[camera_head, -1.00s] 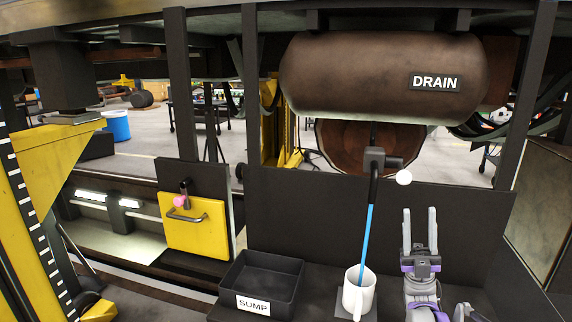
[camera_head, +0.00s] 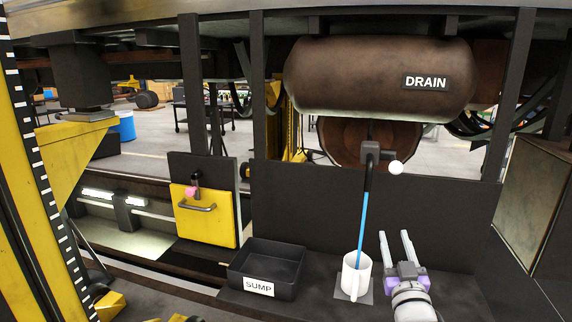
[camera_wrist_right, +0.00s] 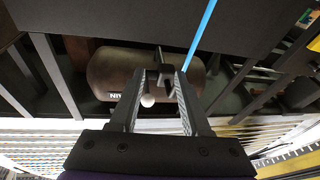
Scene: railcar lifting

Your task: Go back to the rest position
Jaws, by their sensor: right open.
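My right gripper (camera_head: 396,247) is open and empty at the lower right, to the right of a white mug (camera_head: 357,274) and apart from it. In the right wrist view its two fingers (camera_wrist_right: 158,85) stand apart with nothing held between them. The mug stands upright on a dark pad on the dark shelf. A blue stream (camera_head: 362,222) runs from the drain valve (camera_head: 371,153) down into the mug. The valve has a white ball knob (camera_head: 396,167) and sits below a brown tank (camera_head: 372,80) labelled DRAIN. My left gripper is out of view.
A black tray labelled SUMP (camera_head: 268,262) is left of the mug. A yellow panel with a handle (camera_head: 205,222) stands farther left. Dark posts frame the tank, and a yellow jack column (camera_head: 35,200) is at the far left. The shelf between tray and mug is clear.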

